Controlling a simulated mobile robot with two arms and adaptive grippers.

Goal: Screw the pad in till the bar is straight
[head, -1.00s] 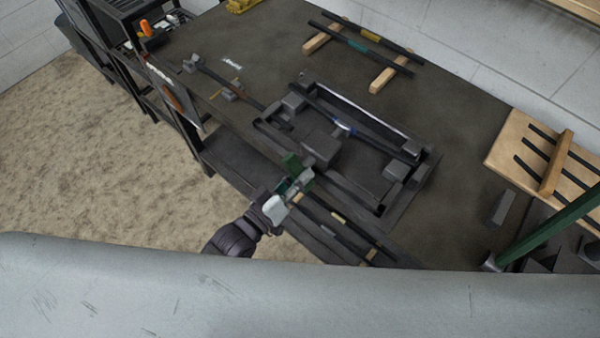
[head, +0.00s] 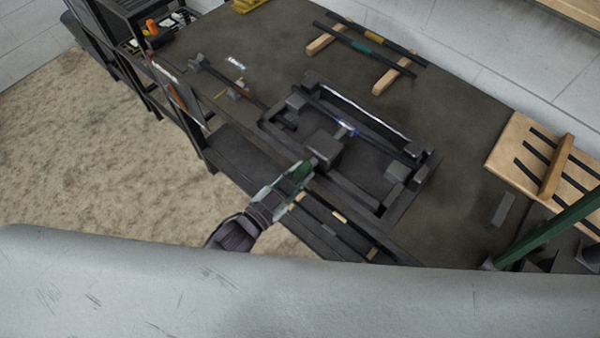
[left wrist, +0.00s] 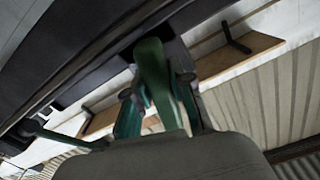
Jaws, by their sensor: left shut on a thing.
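The dark bar (head: 376,143) with a blue mark lies across a dark press frame (head: 366,205) on the bench. A small pale pad (head: 346,129) meets the bar near the blue mark; I cannot tell whether they touch. A dark block (head: 323,150) stands behind the pad. A green screw handle (head: 302,171) sticks out of the frame's near side. My left gripper (head: 291,183) is shut on this handle, which also shows between the fingers in the left wrist view (left wrist: 152,75). Whether the bar is straight is too small to tell. My right gripper is not in view.
Two bars rest on wooden blocks (head: 391,80) at the back. A wooden rack (head: 510,150) and a slanted green post (head: 550,235) stand at right. A rod tool (head: 225,80) lies at left. More bars lie on the near lower shelf (head: 335,228).

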